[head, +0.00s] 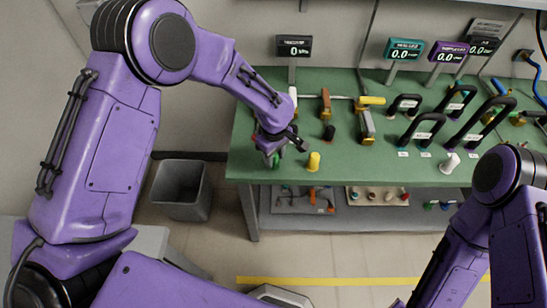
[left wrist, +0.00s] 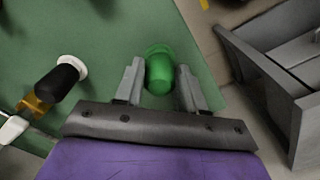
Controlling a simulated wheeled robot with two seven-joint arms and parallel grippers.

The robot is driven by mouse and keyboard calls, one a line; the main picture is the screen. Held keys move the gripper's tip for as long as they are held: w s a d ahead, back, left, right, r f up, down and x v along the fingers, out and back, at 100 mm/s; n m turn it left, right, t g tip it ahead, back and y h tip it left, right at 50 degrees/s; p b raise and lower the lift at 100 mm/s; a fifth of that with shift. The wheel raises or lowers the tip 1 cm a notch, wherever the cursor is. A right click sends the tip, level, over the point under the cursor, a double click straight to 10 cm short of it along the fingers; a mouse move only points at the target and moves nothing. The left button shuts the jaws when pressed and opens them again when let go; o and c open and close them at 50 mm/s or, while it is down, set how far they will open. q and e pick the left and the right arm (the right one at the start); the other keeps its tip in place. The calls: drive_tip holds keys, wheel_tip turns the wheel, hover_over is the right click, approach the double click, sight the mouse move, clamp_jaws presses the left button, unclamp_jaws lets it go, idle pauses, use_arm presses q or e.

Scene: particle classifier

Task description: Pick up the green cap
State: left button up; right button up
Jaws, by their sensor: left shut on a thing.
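The green cap (head: 276,160) is at the front left corner of the green table (head: 370,173), largely hidden by my left gripper (head: 272,156) in the head view. In the left wrist view the green cap (left wrist: 160,72) sits between the two fingers of my left gripper (left wrist: 160,88), which is shut on it. The cap is near the table edge; I cannot tell if it still touches the table. My right arm shows at the lower right of the head view, but its gripper is out of view.
A yellow cap (head: 314,161) stands just right of the left gripper, with a black cap (head: 329,132) behind it. A white cap (head: 450,163), black handles (head: 424,128) and valves fill the right side. A grey bin (head: 182,188) stands on the floor left of the table.

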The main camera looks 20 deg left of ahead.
use_arm(q)
drive_tip(key=shift+r, duration=0.2)
wheel_tip(320, 180, up, 2)
drive_tip(key=shift+w+r+b, duration=0.1)
drive_tip(key=shift+r+b, duration=0.05)
drive_tip(key=shift+b, duration=0.55)
drive_tip(key=s+d+r+b, duration=0.1)
drive_tip(key=s+d+r, duration=0.6)
drive_tip(key=d+r, duration=0.3)
drive_tip(key=shift+s+d+r, duration=0.15)
drive_tip(key=shift+s+d, duration=0.05)
drive_tip(key=shift+d, duration=0.85)
drive_tip(key=shift+r, duration=0.1)
wheel_tip(320, 180, up, 4)
drive_tip(key=p, duration=0.6)
drive_tip(key=shift+r, duration=0.2)
